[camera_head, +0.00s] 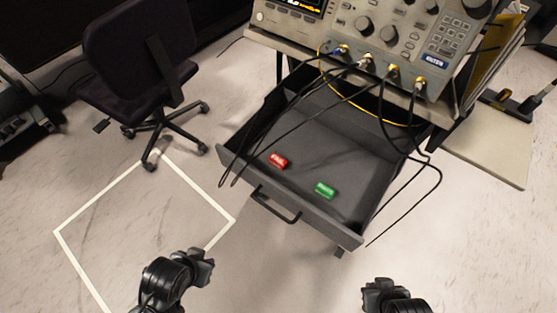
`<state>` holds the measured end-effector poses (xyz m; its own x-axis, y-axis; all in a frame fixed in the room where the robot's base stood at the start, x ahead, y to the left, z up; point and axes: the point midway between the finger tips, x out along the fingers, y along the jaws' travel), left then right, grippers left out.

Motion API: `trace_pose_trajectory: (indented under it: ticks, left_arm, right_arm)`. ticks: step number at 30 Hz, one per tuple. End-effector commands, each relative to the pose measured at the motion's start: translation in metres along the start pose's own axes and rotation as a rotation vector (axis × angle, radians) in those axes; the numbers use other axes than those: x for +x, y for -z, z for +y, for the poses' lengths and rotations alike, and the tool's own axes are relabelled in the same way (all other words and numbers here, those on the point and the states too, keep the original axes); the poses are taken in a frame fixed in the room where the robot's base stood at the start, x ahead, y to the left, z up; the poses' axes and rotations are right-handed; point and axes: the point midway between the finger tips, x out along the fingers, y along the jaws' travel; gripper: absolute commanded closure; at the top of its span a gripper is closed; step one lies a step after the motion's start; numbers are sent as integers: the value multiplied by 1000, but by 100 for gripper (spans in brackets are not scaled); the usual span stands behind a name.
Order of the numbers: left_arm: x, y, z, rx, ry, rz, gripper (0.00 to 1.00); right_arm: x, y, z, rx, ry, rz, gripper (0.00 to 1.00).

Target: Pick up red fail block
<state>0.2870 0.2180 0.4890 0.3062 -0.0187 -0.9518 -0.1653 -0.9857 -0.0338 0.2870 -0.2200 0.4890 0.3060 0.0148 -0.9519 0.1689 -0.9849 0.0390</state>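The red fail block (278,161) lies in the open grey drawer (300,214), on its floor toward the left front. A green block (325,190) lies to its right and nearer the drawer front. My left gripper (205,262) is at the bottom of the view, in front of and to the left of the drawer, well apart from the red block. My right gripper (372,288) is at the bottom right, in front of the drawer. The fingers of both are too small and dark to tell their opening. Both blocks lie clear of the grippers.
An electronic instrument (385,38) with knobs stands above the drawer. Black cables (300,108) hang from it across the drawer's left and right sides. A drawer handle (275,206) sticks out in front. A black office chair (140,60) stands at the left. The floor in front is clear.

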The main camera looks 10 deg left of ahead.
Motion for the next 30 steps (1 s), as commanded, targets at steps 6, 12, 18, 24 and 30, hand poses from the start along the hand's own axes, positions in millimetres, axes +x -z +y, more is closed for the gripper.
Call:
trace_pose_trajectory:
  ticks: [6, 12, 18, 24, 30]
  left_arm:
    - [0, 0, 0, 0, 0, 0, 79]
    - [0, 0, 0, 0, 0, 0, 64]
    - [0, 0, 0, 0, 0, 0, 33]
    - [0, 0, 0, 0, 0, 0, 29]
    - [-8, 2, 0, 0, 0, 0, 29]
  right_arm:
    - [0, 0, -1, 3, 3, 1, 100]
    - [0, 0, -2, 7, 6, 1, 100]
    - [0, 1, -2, 9, 7, 1, 100]
    - [0, 1, -2, 9, 7, 1, 100]
    - [-8, 3, -2, 8, 6, 0, 100]
